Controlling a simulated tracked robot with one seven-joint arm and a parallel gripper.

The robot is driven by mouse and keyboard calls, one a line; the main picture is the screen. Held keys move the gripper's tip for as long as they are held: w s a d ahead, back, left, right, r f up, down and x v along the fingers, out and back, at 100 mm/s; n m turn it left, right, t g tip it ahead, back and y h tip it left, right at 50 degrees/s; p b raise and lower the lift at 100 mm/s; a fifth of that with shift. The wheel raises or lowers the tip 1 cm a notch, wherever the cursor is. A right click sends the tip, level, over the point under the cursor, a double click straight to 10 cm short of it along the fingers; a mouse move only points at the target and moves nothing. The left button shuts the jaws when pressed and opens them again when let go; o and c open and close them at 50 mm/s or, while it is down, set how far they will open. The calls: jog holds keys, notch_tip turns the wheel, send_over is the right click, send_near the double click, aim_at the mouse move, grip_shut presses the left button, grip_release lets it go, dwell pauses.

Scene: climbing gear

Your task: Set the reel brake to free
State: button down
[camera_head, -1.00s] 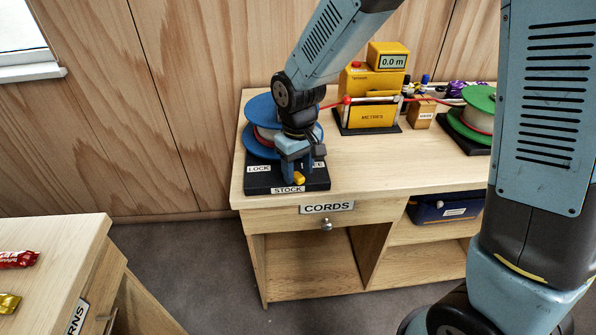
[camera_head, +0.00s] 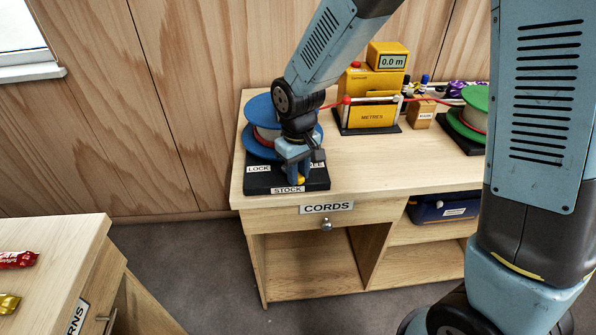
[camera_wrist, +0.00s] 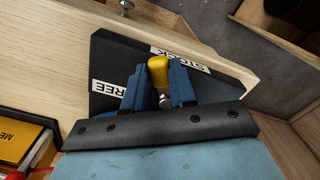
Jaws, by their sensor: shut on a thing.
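The reel brake has a small lever with a yellow knob (camera_head: 301,181), standing on a black base (camera_head: 318,183) in front of the blue cord reel (camera_head: 257,137). My gripper (camera_head: 299,176) points down and is shut on the knob. In the wrist view, the yellow knob (camera_wrist: 158,69) sits between my two blue fingers (camera_wrist: 157,83). The LOCK label (camera_head: 258,169) is on the base's left and the STOCK label (camera_head: 288,190) is on its front edge. The FREE label (camera_wrist: 113,87) shows beside the fingers in the wrist view; my gripper mostly hides it in the head view.
The reel stands on a wooden bench (camera_head: 375,165) with a CORDS drawer (camera_head: 327,208). A yellow METRES meter (camera_head: 371,114) and a green reel (camera_head: 477,108) stand to the right. A red cord runs between them. The bench front right of the base is clear.

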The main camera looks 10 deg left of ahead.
jog(key=shift+w+d+n, duration=0.2)
jog(key=shift+w+n, duration=0.1)
jog(key=shift+n, duration=0.4)
jog(key=shift+w+d+n, duration=0.2)
jog(key=shift+w+n, duration=0.05)
jog(key=shift+n, duration=0.45)
jog(key=c, duration=0.9)
grip_release()
notch_tip(320, 180, up, 14)
jog(key=shift+f, duration=0.1)
